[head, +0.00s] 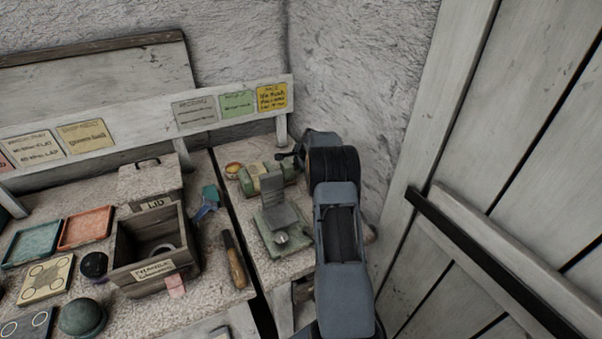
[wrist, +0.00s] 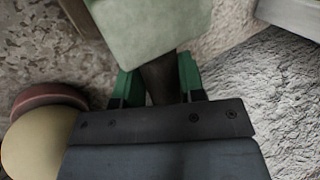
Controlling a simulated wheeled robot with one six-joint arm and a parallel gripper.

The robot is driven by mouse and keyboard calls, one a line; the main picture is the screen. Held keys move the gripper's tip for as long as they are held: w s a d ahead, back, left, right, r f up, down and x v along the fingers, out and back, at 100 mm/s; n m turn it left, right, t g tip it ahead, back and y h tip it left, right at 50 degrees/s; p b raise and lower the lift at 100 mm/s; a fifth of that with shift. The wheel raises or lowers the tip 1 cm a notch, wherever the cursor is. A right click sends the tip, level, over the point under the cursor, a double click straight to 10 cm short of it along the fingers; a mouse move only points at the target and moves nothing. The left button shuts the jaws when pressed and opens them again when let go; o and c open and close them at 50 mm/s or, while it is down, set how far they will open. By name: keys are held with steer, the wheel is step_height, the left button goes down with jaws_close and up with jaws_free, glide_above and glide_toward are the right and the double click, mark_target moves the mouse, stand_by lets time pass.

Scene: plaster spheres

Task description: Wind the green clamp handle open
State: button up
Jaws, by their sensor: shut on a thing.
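The clamp (head: 268,178), a pale green and cream block, stands at the back of the right-hand bench. In the wrist view its pale green body (wrist: 155,28) fills the top middle. My gripper (wrist: 157,88) has green-tipped fingers on both sides of a dark bar, which I take as the clamp handle (wrist: 158,76), and is shut on it. The handle's far end is hidden under the clamp body. In the head view my gripper (head: 289,157) is small and dark at the clamp's right end, partly covered by my arm. How far the clamp is wound cannot be told.
A round red and yellow thing (wrist: 42,135) lies close to my gripper on the left. A green-based device with a grey plate (head: 282,240) stands in front of the clamp. A plaster wall (head: 360,70) rises close behind. A wooden box (head: 155,250) is left.

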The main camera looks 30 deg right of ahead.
steer(key=shift+t+b, duration=0.3)
steer(key=shift+b, duration=0.15)
steer(key=o, duration=0.9)
steer(key=shift+o, duration=0.2)
steer(key=v, duration=1.3)
steer(key=shift+s+r+b, duration=0.25)
steer(key=shift+r+b, duration=0.05)
steer(key=shift+b, duration=0.1)
